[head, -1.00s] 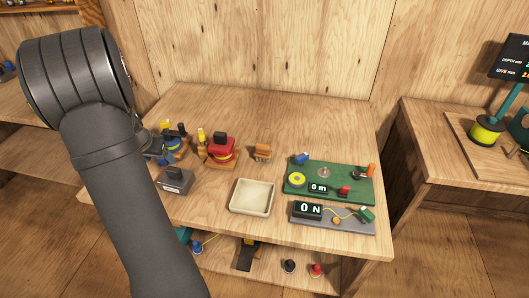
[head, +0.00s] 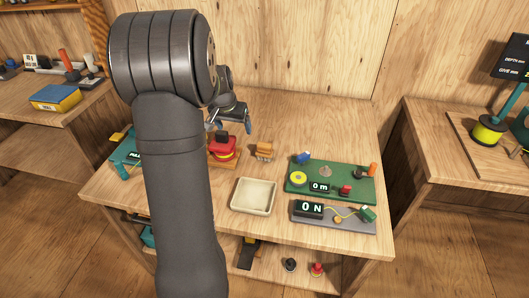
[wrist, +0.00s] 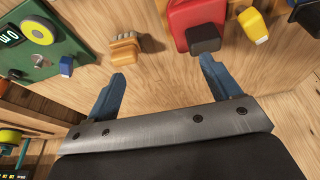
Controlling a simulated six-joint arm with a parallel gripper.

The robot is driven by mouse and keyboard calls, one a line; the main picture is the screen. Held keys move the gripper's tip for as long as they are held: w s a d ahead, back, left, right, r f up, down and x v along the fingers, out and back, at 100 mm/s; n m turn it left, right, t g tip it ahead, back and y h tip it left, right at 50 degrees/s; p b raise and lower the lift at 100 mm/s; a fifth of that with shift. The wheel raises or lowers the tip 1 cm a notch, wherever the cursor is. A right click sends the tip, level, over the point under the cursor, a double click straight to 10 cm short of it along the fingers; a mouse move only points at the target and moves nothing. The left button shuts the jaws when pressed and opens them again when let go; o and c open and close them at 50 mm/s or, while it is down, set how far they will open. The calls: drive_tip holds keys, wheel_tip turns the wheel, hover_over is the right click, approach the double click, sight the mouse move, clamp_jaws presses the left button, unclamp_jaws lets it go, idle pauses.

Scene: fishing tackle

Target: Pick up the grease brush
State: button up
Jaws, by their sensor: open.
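A small tan wooden piece with ridges, which looks like the grease brush (head: 264,150), lies on the table right of the red reel. It also shows in the wrist view (wrist: 125,50), beyond the left fingertip. My gripper (head: 229,126) is above the table near the red reel, left of and apart from the brush. In the wrist view its blue fingers (wrist: 165,70) are spread, with only bare wood between them.
The red reel (head: 222,147) with a black knob stands close to the brush. A green board (head: 335,173) with a yellow spool lies to the right. A cream tray (head: 235,204) and a grey scale (head: 340,221) are in front. My arm hides the table's left part.

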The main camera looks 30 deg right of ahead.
approach(264, 144)
drive_tip(key=x, duration=1.2)
drive_tip(key=shift+w+d+f, duration=0.1)
drive_tip(key=shift+d+f, duration=0.1)
drive_tip(key=shift+f, duration=0.15)
drive_tip(key=c, duration=1.1)
